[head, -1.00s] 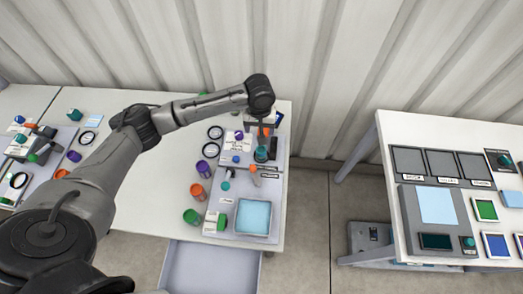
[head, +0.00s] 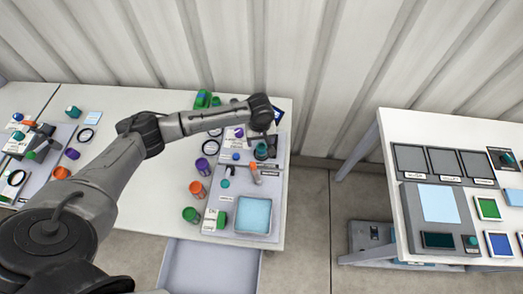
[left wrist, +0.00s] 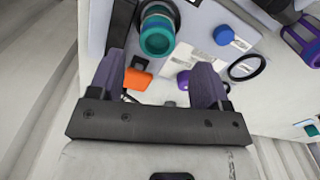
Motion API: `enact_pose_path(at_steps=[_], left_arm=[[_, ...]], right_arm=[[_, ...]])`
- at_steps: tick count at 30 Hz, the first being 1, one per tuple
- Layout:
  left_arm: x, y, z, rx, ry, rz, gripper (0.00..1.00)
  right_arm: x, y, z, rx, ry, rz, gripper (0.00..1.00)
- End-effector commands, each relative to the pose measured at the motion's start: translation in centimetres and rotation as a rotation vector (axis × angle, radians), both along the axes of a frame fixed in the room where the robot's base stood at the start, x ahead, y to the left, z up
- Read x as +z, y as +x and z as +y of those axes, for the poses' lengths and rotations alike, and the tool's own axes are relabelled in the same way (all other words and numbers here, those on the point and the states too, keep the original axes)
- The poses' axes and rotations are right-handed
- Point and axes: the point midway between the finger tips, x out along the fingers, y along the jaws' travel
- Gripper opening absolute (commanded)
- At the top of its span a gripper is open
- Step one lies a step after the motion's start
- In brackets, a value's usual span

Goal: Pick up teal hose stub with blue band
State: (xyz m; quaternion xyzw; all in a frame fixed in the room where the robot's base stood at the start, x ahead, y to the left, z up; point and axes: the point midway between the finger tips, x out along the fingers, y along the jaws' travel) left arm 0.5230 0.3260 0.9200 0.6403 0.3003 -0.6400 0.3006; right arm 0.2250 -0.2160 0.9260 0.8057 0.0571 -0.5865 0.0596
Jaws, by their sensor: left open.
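My left gripper (head: 268,140) hangs over the upper right of the manifold board in the head view. In the left wrist view its two fingers (left wrist: 157,80) are spread with nothing between them. An upright teal cylinder (left wrist: 157,38) on the board lies just beyond the fingers; it also shows in the head view (head: 261,152). A green stub with a bluish band (head: 203,99) is at the table's back edge, partly behind my arm. A teal piece (head: 72,111) lies at the back of the left table. My right gripper is not in view.
The board holds a blue knob (left wrist: 223,35), a purple knob (left wrist: 183,80), an orange part (left wrist: 138,78) and a light-blue tray (head: 254,215). Purple (head: 203,168), orange (head: 198,188) and green (head: 191,215) stubs stand beside it. A second table (head: 390,125) stands right, across a gap.

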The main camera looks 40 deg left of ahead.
Motion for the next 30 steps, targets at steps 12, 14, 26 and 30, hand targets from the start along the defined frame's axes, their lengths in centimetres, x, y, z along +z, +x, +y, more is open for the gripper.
enact_pose_path(at_steps=[12, 14, 26, 30], left_arm=[[-4.6, 0.2, -0.3, 0.000, 0.001, 0.002, 0.71], [-4.9, 0.2, -0.3, 0.000, 0.001, 0.002, 0.71], [-5.2, 0.2, -0.3, -0.001, 0.001, 0.001, 0.63], [-5.2, 0.1, -0.3, -0.001, 0.001, 0.001, 0.50]], right_arm=[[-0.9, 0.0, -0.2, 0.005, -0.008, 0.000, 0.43], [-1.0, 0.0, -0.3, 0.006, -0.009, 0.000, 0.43], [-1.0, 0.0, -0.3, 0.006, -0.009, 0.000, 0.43], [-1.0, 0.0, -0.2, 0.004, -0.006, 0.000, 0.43]])
